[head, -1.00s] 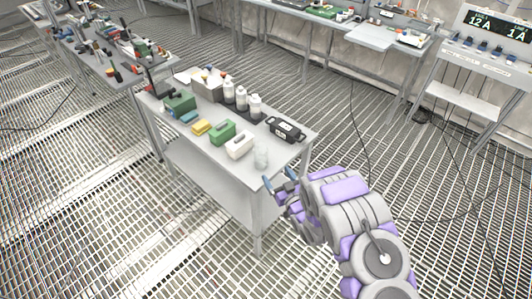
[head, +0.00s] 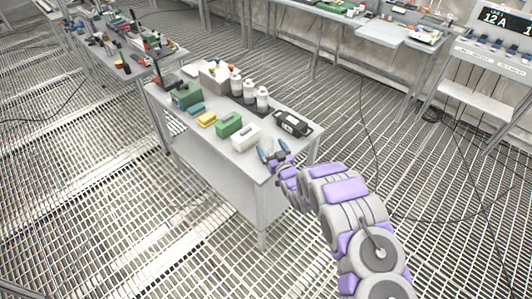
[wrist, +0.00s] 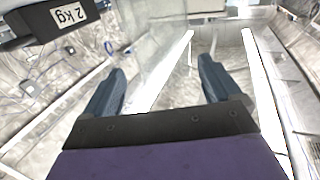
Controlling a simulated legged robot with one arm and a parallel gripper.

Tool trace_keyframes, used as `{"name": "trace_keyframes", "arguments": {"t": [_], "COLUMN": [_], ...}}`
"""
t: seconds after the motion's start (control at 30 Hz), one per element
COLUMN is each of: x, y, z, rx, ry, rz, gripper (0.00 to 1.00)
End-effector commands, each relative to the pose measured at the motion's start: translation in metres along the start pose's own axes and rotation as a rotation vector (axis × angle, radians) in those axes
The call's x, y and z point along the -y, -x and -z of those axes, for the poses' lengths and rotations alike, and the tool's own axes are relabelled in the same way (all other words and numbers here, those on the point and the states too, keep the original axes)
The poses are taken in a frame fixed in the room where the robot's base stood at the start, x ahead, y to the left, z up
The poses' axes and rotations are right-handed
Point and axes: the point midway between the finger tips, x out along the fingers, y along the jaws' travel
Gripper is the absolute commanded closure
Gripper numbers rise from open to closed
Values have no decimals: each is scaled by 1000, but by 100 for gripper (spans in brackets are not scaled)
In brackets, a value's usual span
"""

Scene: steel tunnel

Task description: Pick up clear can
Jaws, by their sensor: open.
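The clear can (head: 268,143) stands at the near right corner of the grey table, faint and see-through. In the wrist view, the clear can (wrist: 152,45) shows as a transparent shape ahead of and partly between the finger tips. My gripper (head: 273,151) is at the table's near right edge, right at the can, with its blue fingers apart. The wrist view shows my gripper (wrist: 163,75) open, one finger on each side. I cannot tell whether either finger touches the can.
A white box (head: 246,138) and a green box (head: 229,124) stand left of the can. A black 2 kg weight (head: 293,123) lies behind it; it shows close at upper left in the wrist view (wrist: 60,20). Several white bottles (head: 249,91) stand further back.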

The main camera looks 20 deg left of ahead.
Motion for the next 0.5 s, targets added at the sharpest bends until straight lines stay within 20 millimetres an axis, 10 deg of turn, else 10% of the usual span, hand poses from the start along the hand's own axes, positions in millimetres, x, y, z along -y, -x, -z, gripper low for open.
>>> {"name": "trace_keyframes", "arguments": {"t": [0.5], "x": [8], "y": [-50], "z": [0], "rx": [1], "ry": [3], "rz": [2], "gripper": [9]}}
